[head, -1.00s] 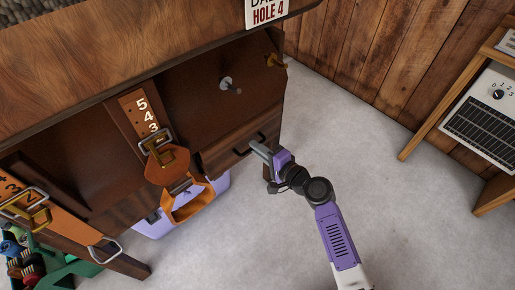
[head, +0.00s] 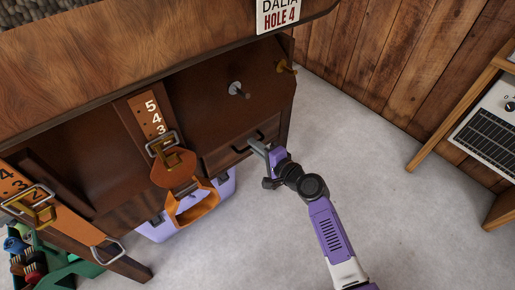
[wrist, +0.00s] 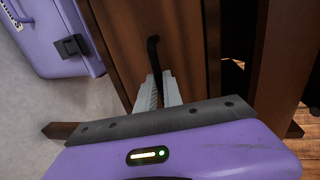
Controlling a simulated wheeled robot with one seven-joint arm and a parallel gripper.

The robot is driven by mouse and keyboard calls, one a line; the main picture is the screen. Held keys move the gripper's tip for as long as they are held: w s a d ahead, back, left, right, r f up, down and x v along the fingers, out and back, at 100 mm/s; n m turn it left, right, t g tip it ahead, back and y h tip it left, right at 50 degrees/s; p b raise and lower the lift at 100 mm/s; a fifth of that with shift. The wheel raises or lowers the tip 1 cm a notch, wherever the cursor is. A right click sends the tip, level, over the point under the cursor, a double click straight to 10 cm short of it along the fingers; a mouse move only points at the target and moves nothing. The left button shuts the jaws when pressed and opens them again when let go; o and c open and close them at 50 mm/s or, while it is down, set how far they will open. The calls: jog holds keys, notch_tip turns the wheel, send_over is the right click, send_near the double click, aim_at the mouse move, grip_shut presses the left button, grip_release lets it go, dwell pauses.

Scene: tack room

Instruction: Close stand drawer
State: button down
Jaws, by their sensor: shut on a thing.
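The wooden stand (head: 75,72) fills the upper left of the head view. Its drawer (head: 222,156) is under the right part of the dark front panel, with a black bar handle (head: 240,149). How far the drawer stands out is hard to tell. My gripper (head: 256,147) is at the right part of the handle. In the wrist view my gripper (wrist: 158,92) has its pale fingers close together on the near end of the handle (wrist: 152,52), against the brown drawer front (wrist: 122,40). The fingers hide the gripped part of the handle.
A purple case (head: 225,190) sits under the stand, beside an orange strap loop (head: 196,205). Leather straps with buckles hang at the left. A grey peg (head: 238,89) sticks out above the drawer. Bare floor (head: 400,220) lies to the right, before a wooden shelf (head: 450,110).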

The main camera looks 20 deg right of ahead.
jog(key=c, duration=1.5)
grip_release()
jog(key=p+v, duration=0.1)
jog(key=v, duration=0.6)
jog(key=shift+s+p, duration=0.3)
jog(key=shift+d, duration=0.1)
